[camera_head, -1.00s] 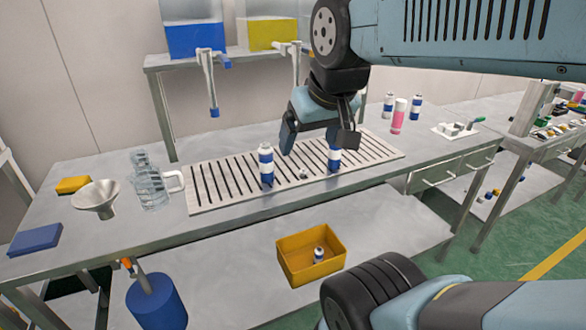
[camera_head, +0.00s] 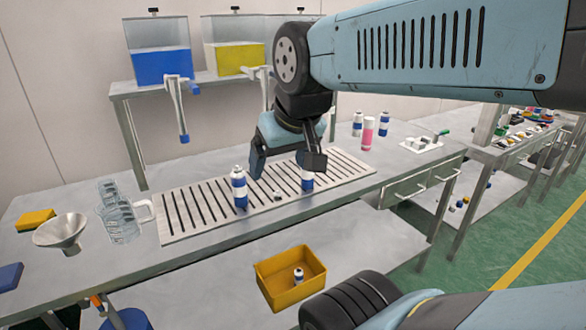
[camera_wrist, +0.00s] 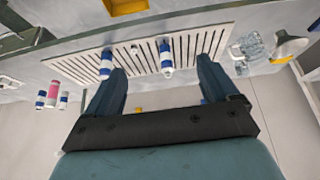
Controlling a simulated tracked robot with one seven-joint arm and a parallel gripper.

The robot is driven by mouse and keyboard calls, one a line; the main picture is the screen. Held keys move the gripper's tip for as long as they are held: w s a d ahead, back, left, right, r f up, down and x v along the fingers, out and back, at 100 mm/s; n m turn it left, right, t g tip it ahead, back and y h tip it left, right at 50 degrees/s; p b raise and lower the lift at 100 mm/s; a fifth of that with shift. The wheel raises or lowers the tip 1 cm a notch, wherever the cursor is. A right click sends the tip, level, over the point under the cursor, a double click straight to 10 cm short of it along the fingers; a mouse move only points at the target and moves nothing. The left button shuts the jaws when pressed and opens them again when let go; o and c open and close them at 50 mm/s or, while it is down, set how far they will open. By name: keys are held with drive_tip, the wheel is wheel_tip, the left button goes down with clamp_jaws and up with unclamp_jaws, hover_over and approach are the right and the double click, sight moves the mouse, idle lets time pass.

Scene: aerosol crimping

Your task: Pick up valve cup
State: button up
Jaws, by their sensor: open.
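A small grey piece that looks like the valve cup (camera_head: 277,196) lies on the slotted white grate (camera_head: 180,222), between two white-and-blue cans. It is too small to make out in detail. The left can (camera_head: 240,188) stands upright on the grate. The right can (camera_head: 307,180) stands partly behind my gripper's right finger. My gripper (camera_head: 287,168) is open and empty, pointing down above the grate. In the head view its fingers show just above the small piece. In the wrist view my gripper (camera_wrist: 161,68) has its fingers spread, with the grate beyond.
A glass jug (camera_head: 118,220) and a metal funnel (camera_head: 61,233) stand left of the grate. A pink can (camera_head: 367,134) and other cans stand at the back right. A yellow bin (camera_head: 283,290) sits on the lower shelf.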

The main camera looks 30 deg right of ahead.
drive_tip(key=shift+c, duration=0.5)
drive_tip(key=shift+w, duration=0.1)
drive_tip(key=shift+c, duration=0.7)
drive_tip(key=shift+m+g, duration=0.3)
drive_tip(key=shift+g, duration=0.1)
drive_tip(key=w, duration=0.2)
drive_tip(key=w+d, duration=0.1)
drive_tip(key=w, duration=0.1)
drive_tip(key=shift+r, duration=0.1)
drive_tip(key=c, duration=0.4)
drive_tip(key=w+d, duration=0.1)
drive_tip(key=w, duration=0.2)
drive_tip(key=w+d+f+m+g, duration=0.1)
drive_tip(key=w, duration=0.2)
drive_tip(key=w+d+f+g, duration=0.1)
drive_tip(key=w, duration=0.2)
drive_tip(key=shift+d+m, duration=0.25)
drive_tip(key=shift+m, duration=0.05)
drive_tip(key=shift+c, duration=0.3)
drive_tip(key=m+g, duration=0.2)
drive_tip(key=g, duration=0.1)
hover_over(278, 194)
wheel_tip(278, 194, down, 9)
drive_tip(key=f, duration=0.9)
drive_tip(key=w+f, duration=0.1)
drive_tip(key=f, duration=0.4)
drive_tip(key=shift+d+f, duration=0.1)
drive_tip(key=shift+f, duration=0.1)
